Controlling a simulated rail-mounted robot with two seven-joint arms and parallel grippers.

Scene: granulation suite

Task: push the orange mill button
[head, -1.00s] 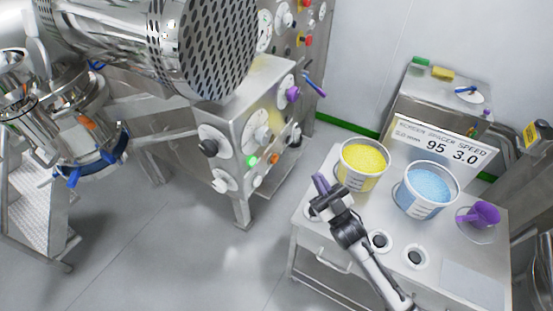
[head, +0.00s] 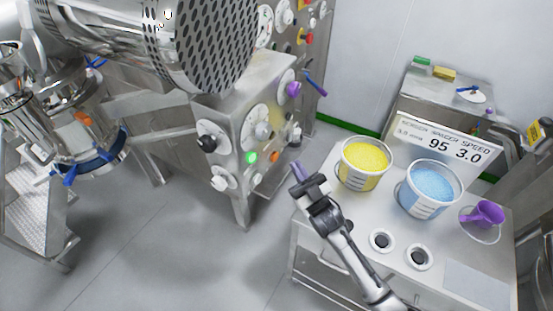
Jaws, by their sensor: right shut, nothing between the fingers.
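The orange mill button (head: 274,156) is on the lower front panel of the steel control cabinet (head: 237,125), just right of a lit green button (head: 251,158). My left gripper is not in view.
Black, white and grey knobs surround the buttons, and a purple knob (head: 294,89) is above. A steel table (head: 463,268) at the right holds a yellow-filled tub (head: 364,180), a blue-filled tub (head: 429,207) and a purple scoop (head: 487,214). Floor is clear below the cabinet.

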